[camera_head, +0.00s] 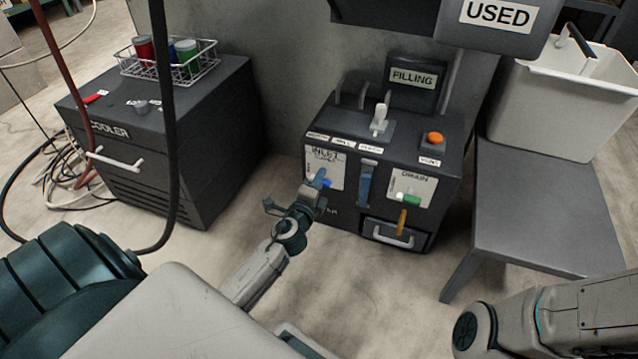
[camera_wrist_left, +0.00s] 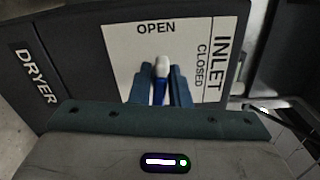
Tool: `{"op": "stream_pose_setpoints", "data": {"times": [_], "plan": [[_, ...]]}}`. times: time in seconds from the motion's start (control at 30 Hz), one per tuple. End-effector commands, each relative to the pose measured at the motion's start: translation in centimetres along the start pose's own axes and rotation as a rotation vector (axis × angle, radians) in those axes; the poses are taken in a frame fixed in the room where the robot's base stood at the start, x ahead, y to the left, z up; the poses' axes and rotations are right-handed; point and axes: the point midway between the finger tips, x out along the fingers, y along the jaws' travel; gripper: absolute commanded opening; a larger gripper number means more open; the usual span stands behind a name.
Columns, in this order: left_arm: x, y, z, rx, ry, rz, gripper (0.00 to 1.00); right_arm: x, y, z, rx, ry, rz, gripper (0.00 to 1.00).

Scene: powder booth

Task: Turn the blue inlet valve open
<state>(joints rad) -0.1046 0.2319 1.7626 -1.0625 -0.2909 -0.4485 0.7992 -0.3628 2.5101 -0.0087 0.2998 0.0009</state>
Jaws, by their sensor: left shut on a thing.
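The blue inlet valve handle (camera_head: 327,183) is on the front left of the dark filling machine, on a white INLET plate (camera_head: 320,158). My left gripper (camera_head: 318,186) reaches it from the lower left and is shut on it. In the left wrist view the two blue-grey fingers of my left gripper (camera_wrist_left: 161,88) stand on either side of the handle (camera_wrist_left: 159,92). Its white end lies toward the word OPEN at the top; CLOSED reads along the right. The fingers hide part of the handle, so its exact angle is unclear. My right gripper is out of view.
The machine also has a green-handled drain valve (camera_head: 405,199), an orange button (camera_head: 433,138) and a drawer handle (camera_head: 392,236). A dark cooler (camera_head: 215,130) stands left, with a wire basket (camera_head: 128,66) on top. A grey bench (camera_head: 545,215) with a white bin (camera_head: 550,105) stands right.

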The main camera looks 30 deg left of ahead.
Motion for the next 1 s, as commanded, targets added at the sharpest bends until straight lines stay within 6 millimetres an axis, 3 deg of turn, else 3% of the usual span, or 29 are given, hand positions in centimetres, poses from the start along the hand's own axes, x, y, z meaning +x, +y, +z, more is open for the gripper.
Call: {"op": "stream_pose_setpoints", "data": {"times": [0.4, 0.9, 0.93, 1.0], "plan": [[-0.08, 0.27, -0.02, -0.161, 0.000, 0.003, 0.00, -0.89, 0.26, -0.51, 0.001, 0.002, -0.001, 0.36], [-0.07, 0.25, 0.00, -0.176, -0.001, 0.003, 0.00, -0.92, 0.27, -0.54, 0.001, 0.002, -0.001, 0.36], [-0.07, 0.25, 0.00, -0.176, -0.001, 0.003, 0.20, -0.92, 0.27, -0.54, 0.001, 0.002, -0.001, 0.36], [-0.06, 0.23, 0.00, -0.175, -0.001, 0.003, 0.33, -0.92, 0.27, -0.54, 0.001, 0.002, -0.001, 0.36]]}}
